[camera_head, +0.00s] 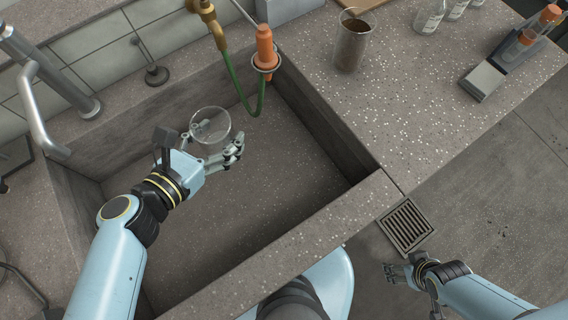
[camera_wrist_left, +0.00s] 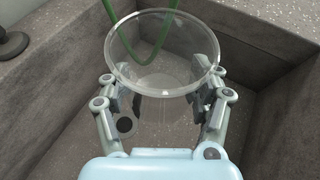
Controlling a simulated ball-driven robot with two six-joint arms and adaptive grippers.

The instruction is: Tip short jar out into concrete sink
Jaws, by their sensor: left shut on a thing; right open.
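My left gripper (camera_head: 217,152) is shut on a clear, short jar (camera_head: 210,126) and holds it over the concrete sink (camera_head: 372,192). In the left wrist view the jar (camera_wrist_left: 163,76) stands between the two fingers, its wide round rim towards the camera. It looks clear, and I see no contents in it. My right gripper (camera_head: 398,274) is open and empty, low at the right, outside the sink and over the floor.
An orange-handled nozzle (camera_head: 265,48) and green hose (camera_head: 246,98) hang at the sink's back edge. A glass of dark brown stuff (camera_head: 352,42) stands on the bench right of the sink, with bottles (camera_head: 429,16) behind. A floor grate (camera_head: 406,226) lies near my right gripper.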

